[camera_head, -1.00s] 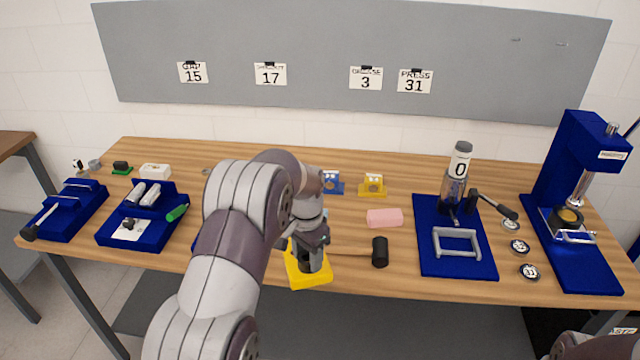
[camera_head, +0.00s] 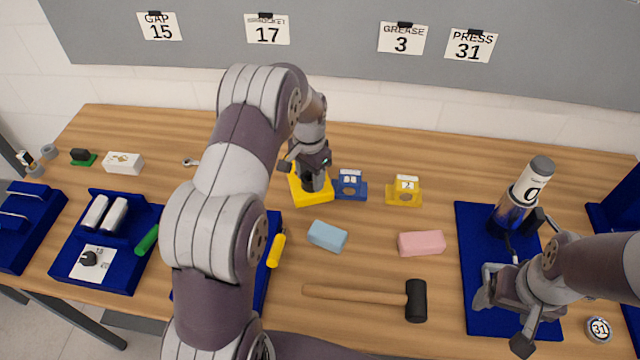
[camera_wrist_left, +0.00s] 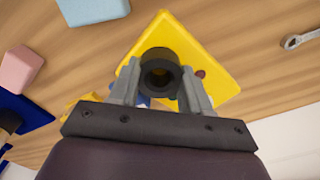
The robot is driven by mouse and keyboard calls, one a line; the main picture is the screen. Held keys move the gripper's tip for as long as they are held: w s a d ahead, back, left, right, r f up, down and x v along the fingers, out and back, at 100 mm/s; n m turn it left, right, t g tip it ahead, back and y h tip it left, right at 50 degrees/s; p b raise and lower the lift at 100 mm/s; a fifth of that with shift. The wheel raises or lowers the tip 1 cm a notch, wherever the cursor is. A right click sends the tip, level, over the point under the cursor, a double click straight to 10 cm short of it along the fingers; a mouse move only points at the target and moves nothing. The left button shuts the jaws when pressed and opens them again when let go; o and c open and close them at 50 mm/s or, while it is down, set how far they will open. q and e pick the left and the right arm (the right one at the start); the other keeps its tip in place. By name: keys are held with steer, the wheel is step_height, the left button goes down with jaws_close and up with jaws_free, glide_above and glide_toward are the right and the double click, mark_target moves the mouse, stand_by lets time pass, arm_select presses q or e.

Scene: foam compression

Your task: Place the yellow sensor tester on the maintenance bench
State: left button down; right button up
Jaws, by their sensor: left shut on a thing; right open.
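The yellow sensor tester (camera_head: 314,193) has a flat yellow base with a dark round post (camera_wrist_left: 158,72). My left gripper (camera_head: 313,165) is shut on this post from above. In the left wrist view both fingers (camera_wrist_left: 160,90) clasp the post. The base is level and close to the wooden maintenance bench (camera_head: 375,268), left of a small blue block; I cannot tell whether it touches the wood. My right gripper (camera_head: 502,312) is open and empty, over the blue plate of the grease fixture (camera_head: 477,240) at the right.
A blue labelled block (camera_head: 350,188) stands close beside the tester, with a yellow one (camera_head: 404,192) farther right. Blue foam (camera_head: 328,235), pink foam (camera_head: 421,243) and a mallet (camera_head: 415,300) lie in front. My left arm hides part of the left side.

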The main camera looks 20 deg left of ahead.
arm_select(q)
steer(key=f, duration=0.3)
steer(key=f+p, duration=0.1)
steer(key=f, duration=0.1)
steer(key=shift+w+f, duration=0.2)
steer(key=shift+w, duration=0.15)
steer(key=shift+s, duration=0.1)
steer(key=c, duration=0.5)
jaws_free()
steer(key=shift+r, duration=0.4)
step_height(320, 180, up, 10)
steer(key=b, duration=0.3)
steer(key=shift+f, duration=0.1)
steer(key=s+d+r+n, duration=0.1)
steer(key=s+d+n, duration=0.1)
steer(key=s, duration=0.8)
steer(key=s+d+r+n+t, duration=0.1)
steer(key=s+d, duration=0.4)
steer(key=s, duration=0.6)
steer(key=shift+d+r+n, duration=0.15)
steer(key=shift+r+n, duration=0.1)
steer(key=shift+n, duration=0.45)
